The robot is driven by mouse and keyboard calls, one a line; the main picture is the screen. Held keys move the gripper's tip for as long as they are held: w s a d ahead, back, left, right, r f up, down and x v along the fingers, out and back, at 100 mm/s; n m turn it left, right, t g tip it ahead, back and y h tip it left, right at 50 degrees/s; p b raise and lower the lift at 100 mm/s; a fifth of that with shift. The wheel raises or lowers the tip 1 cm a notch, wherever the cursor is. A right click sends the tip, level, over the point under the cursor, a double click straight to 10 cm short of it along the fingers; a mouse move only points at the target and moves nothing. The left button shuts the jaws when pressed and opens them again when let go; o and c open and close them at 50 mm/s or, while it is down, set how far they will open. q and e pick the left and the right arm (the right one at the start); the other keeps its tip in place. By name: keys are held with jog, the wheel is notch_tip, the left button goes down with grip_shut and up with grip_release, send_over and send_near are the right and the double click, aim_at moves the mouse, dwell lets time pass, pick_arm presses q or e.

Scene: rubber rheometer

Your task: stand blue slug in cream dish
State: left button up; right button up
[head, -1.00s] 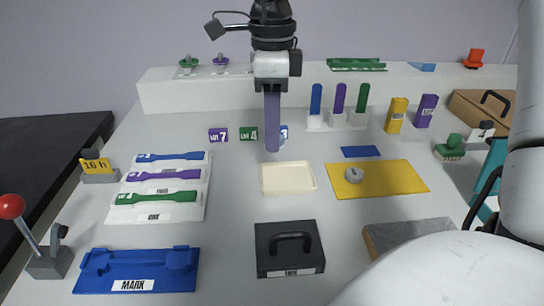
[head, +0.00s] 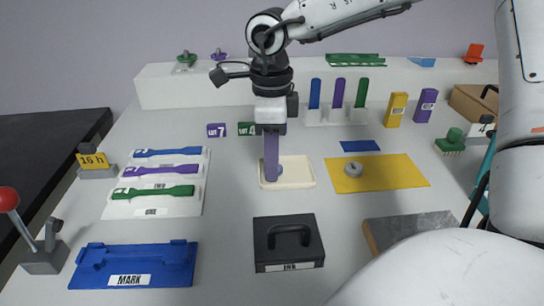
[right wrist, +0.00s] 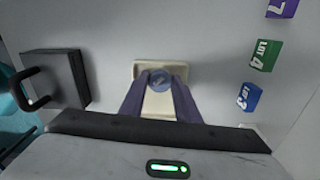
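The blue slug (right wrist: 160,77) shows as a round blue-grey end between my right gripper's fingertips in the right wrist view. In the head view only a small part of the slug (head: 280,170) shows beside the purple finger. My right gripper (head: 271,178) points straight down over the cream dish (head: 303,177), with its fingers closed about the slug. The dish (right wrist: 155,106) also lies below the fingers in the right wrist view. I cannot tell whether the slug touches the dish floor. My left gripper is not in view.
A black block with a handle (head: 288,251) stands in front of the dish. A yellow mat (head: 402,174) with a grey round part (head: 353,170) lies to the right. A white rack (head: 150,208) of coloured bars is left. Lot tags (head: 216,130) stand behind.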

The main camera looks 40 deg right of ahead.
jog(key=shift+o, duration=0.4)
jog(key=shift+r, duration=0.1)
notch_tip(320, 180, up, 12)
jog(key=p, duration=0.1)
jog(key=shift+p, duration=0.4)
